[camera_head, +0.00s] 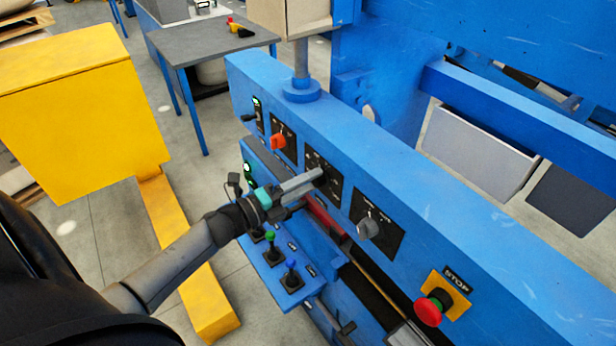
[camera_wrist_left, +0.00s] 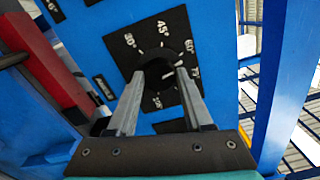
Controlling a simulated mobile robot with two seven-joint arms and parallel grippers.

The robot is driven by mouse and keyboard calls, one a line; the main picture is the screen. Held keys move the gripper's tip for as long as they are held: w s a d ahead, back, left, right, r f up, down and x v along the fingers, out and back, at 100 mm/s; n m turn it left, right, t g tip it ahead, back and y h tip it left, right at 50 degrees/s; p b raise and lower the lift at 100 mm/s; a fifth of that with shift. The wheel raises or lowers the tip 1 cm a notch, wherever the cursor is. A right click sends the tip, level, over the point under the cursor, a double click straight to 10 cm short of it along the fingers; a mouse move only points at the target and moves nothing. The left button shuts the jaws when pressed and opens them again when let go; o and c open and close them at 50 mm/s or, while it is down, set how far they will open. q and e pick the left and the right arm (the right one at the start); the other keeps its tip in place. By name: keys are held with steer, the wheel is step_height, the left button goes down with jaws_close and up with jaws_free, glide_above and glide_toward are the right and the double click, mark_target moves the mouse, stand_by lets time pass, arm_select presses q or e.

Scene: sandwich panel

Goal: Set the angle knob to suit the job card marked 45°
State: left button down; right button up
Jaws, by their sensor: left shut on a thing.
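The angle knob (camera_wrist_left: 157,76) is a dark round knob on a black dial plate (camera_head: 334,192) on the blue panel. In the left wrist view, 30°, 45° and 60° are readable on the plate; other marks are partly covered. My left gripper (camera_head: 318,178) is at this plate, its two grey fingers on either side of the knob. It is shut on the knob, which the fingers mostly hide in the head view. I cannot tell which mark the knob points at. No job card can be made out. My right gripper is not in view.
An orange knob (camera_head: 278,142) is left of the plate and a grey knob (camera_head: 368,228) is right of it. A red stop button (camera_head: 428,312) sits further right. Small levers (camera_head: 291,276) stand on a ledge below my gripper. A yellow block (camera_head: 80,110) stands at left.

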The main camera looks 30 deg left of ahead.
arm_select(q)
steer(key=n+p, duration=0.4)
steer(key=n, duration=0.7)
steer(key=shift+n, duration=0.4)
stand_by(0.3)
steer(key=shift+c, duration=1.6)
jaws_free()
steer(key=v, duration=1.5)
steer(key=shift+s, duration=0.1)
